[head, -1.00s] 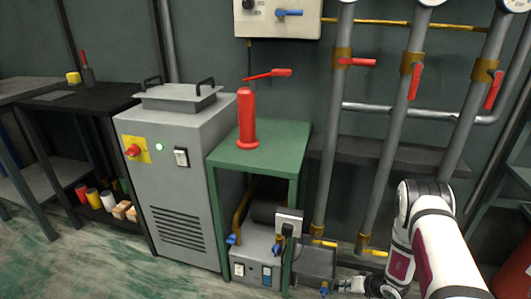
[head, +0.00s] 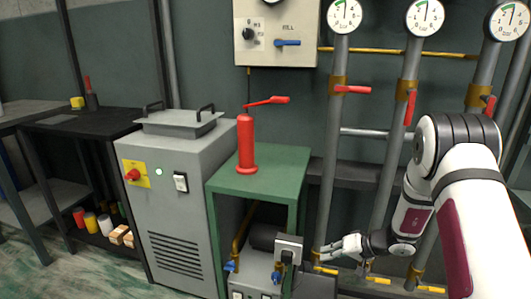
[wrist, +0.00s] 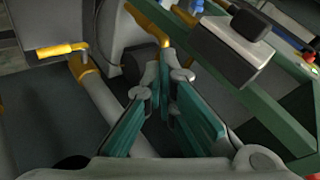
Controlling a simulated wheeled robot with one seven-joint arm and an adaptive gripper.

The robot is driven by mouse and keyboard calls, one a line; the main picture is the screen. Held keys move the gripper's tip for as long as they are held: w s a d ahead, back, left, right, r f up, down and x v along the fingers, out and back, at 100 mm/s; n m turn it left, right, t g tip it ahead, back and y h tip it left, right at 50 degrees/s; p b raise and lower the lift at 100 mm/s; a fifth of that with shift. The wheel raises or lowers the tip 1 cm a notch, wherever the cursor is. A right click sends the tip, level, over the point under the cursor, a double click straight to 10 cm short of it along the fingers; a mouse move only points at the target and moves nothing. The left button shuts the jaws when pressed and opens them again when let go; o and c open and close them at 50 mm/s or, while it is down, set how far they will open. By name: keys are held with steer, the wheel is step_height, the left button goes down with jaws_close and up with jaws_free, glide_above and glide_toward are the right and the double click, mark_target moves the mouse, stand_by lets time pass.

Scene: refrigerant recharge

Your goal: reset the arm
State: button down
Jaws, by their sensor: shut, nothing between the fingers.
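My gripper (head: 332,249) is low at the right in the head view, in front of the leftmost grey pipe and right of the green stand. It points left, and its fingers look shut and empty. In the wrist view the gripper (wrist: 164,62) shows its two teal-padded fingers meeting at the tips with nothing between them. My arm reaches in from the right, and its elbow covers part of the right-hand pipes.
A green stand (head: 252,184) bears a red hand pump (head: 246,145). A grey socket box (head: 289,249) sits close left of the gripper. A yellow valve handle (wrist: 60,50) shows in the wrist view. Red-handled valves (head: 352,89) line the pipes. A grey cabinet (head: 170,205) stands left.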

steer(key=s+a+r+n+g+y, duration=0.1)
steer(key=s+a+r, duration=0.2)
steer(key=r, duration=0.6)
steer(key=s+a+r+n+g, duration=0.1)
steer(key=s+a+r, duration=0.3)
steer(key=r, duration=0.4)
steer(key=s+a+r+g, duration=0.3)
steer(key=s+r, duration=0.7)
steer(key=s, duration=0.2)
steer(key=s+d+r+g+h, duration=0.1)
steer(key=s+r+h, duration=0.1)
steer(key=s, duration=0.6)
steer(key=s+d+r+h, duration=0.1)
steer(key=s+r+h, duration=0.15)
steer(key=s, duration=0.55)
steer(key=s+d+m+h, duration=0.1)
steer(key=s+d+h, duration=0.15)
steer(key=s, duration=0.35)
steer(key=s+d+m+h, duration=0.1)
steer(key=s+d+h, duration=0.1)
steer(key=s+d, duration=0.3)
step_height(320, 180, up, 34)
steer(key=s+t+p, duration=0.1)
steer(key=t+p, duration=0.3)
steer(key=p, duration=2.9)
steer(key=shift+s+t, duration=0.2)
steer(key=shift+t, duration=0.1)
